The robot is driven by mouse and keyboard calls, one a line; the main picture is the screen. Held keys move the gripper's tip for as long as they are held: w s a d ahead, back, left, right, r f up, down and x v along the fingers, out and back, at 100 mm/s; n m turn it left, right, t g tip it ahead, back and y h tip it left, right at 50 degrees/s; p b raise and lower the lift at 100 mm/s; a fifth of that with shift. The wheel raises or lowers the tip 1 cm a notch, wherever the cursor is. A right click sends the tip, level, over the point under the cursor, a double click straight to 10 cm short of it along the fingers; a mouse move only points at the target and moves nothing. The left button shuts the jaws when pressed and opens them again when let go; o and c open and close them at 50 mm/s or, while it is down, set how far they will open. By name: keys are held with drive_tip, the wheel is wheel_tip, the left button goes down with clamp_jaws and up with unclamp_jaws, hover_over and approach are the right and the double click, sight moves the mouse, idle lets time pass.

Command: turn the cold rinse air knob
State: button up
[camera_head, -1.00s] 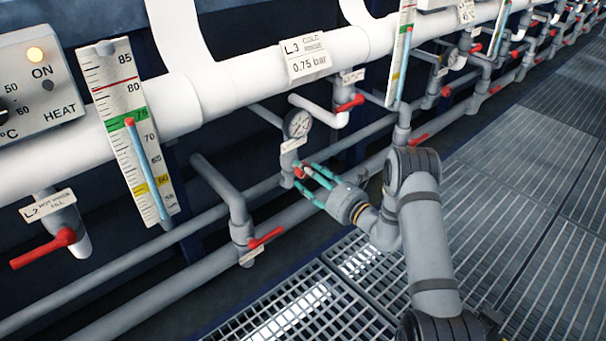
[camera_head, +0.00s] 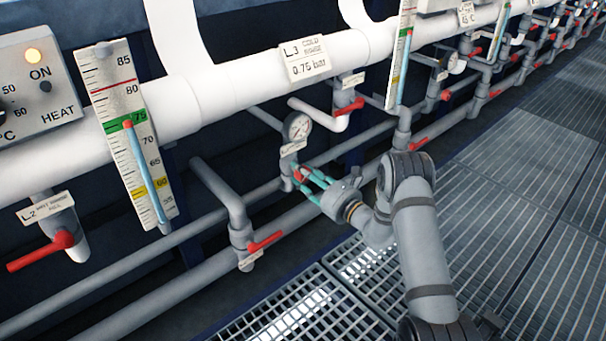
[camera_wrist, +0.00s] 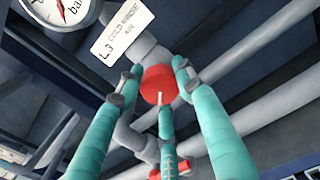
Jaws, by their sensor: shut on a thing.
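The cold rinse air knob (camera_wrist: 158,84) is a red round knob with a white mark, below a white tag (camera_wrist: 122,30) that reads "L.3 COLD RINSE AIR" in the wrist view. In the head view the red knob (camera_head: 300,175) sits under the gauge, mostly covered by my fingers. My gripper (camera_wrist: 156,82) has teal fingers, which also show in the head view (camera_head: 306,178). The fingers are closed around the knob, with fingertips at its left and right sides and another finger below it. The white mark points down toward the lower finger in the wrist view.
A round pressure gauge (camera_head: 298,127) stands just above the knob. A red lever (camera_head: 266,240) is at the lower left and another red lever (camera_head: 349,106) is at the upper right. Grey pipes run close behind. The grated floor (camera_head: 500,220) to the right is clear.

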drive_tip(key=c, duration=0.4)
drive_tip(key=shift+r+m+p, duration=0.1)
drive_tip(key=shift+m+p, duration=0.3)
drive_tip(key=shift+p, duration=0.05)
drive_tip(key=m+p, duration=0.2)
drive_tip(key=m, duration=0.1)
drive_tip(key=shift+p, duration=0.35)
drive_tip(key=m+p, duration=0.3)
drive_tip(key=m, duration=0.2)
drive_tip(key=shift+m, duration=0.3)
drive_tip(key=m+p, duration=0.1)
drive_tip(key=m, duration=0.4)
drive_tip(key=shift+p, duration=0.35)
drive_tip(key=m, duration=0.5)
drive_tip(key=shift+p, duration=0.4)
drive_tip(key=shift+m, duration=0.4)
